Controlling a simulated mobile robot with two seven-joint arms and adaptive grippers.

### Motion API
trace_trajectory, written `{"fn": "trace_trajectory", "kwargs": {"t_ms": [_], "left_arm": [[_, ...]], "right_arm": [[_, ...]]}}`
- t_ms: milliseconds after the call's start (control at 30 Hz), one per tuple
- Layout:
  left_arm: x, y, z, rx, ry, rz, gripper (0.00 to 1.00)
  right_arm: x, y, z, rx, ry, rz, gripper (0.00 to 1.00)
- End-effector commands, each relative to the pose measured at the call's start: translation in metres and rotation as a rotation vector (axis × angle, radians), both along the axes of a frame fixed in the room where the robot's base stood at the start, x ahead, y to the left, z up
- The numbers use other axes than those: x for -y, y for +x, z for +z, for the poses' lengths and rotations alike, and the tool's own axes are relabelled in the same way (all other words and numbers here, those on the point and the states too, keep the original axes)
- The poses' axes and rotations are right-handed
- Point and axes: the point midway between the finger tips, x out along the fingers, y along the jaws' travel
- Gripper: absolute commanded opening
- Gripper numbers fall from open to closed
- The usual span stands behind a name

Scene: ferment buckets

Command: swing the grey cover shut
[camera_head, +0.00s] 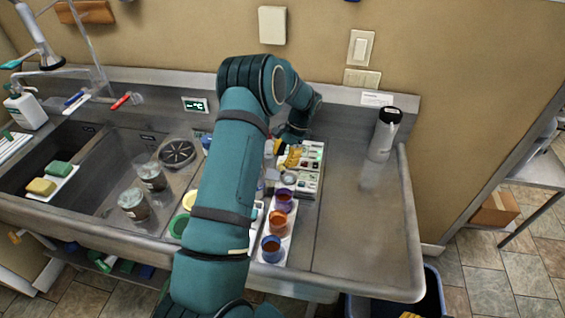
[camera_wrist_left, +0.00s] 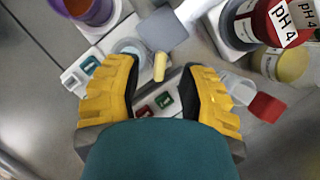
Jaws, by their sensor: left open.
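A flat grey square panel (camera_wrist_left: 166,29), which looks like the grey cover, shows beyond my fingertips in the left wrist view. A small pale yellow cylinder (camera_wrist_left: 160,67) stands out near its edge; I cannot tell whether they are joined. The white unit (camera_wrist_left: 78,72) beside it holds a round cup (camera_wrist_left: 128,46) and green and red pieces. My left gripper (camera_wrist_left: 158,85) is open, its yellow fingers apart above this unit with nothing gripped. In the head view the left gripper (camera_head: 290,157) is over the unit (camera_head: 309,160), and my arm seems to hide the cover. My right gripper is not in view.
A white tray with purple, orange and blue cups (camera_head: 271,247) stands in front. Bottles labelled pH 4 (camera_wrist_left: 265,20) crowd the wrist view's upper right, above a red-capped tube (camera_wrist_left: 266,107). A steel flask (camera_head: 384,135) stands right; the counter before it is clear.

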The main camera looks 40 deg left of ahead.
Motion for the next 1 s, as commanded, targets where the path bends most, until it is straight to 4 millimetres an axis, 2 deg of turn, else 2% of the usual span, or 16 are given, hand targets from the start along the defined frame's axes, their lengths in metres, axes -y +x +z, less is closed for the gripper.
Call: {"fn": "trace_trajectory", "kwargs": {"t_ms": [200,533,567,600,700,1000], "left_arm": [[-0.002,-0.008,-0.019,-0.001,-0.001,0.0,0.4],[-0.002,-0.009,-0.022,0.0,0.0,0.0,0.4],[-0.002,-0.009,-0.022,0.0,0.0,0.0,0.43],[-0.002,-0.009,-0.022,0.0,0.0,0.0,0.29],[-0.002,-0.009,-0.022,0.0,0.0,0.0,0.0],[-0.002,-0.009,-0.023,0.0,-0.001,0.0,0.0]], "right_arm": [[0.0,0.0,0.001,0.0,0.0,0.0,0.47],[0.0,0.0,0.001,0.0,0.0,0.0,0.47],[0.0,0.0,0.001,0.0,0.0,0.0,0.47],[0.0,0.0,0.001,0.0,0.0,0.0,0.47],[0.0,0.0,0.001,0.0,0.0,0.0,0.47],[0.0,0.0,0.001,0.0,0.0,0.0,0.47]]}}
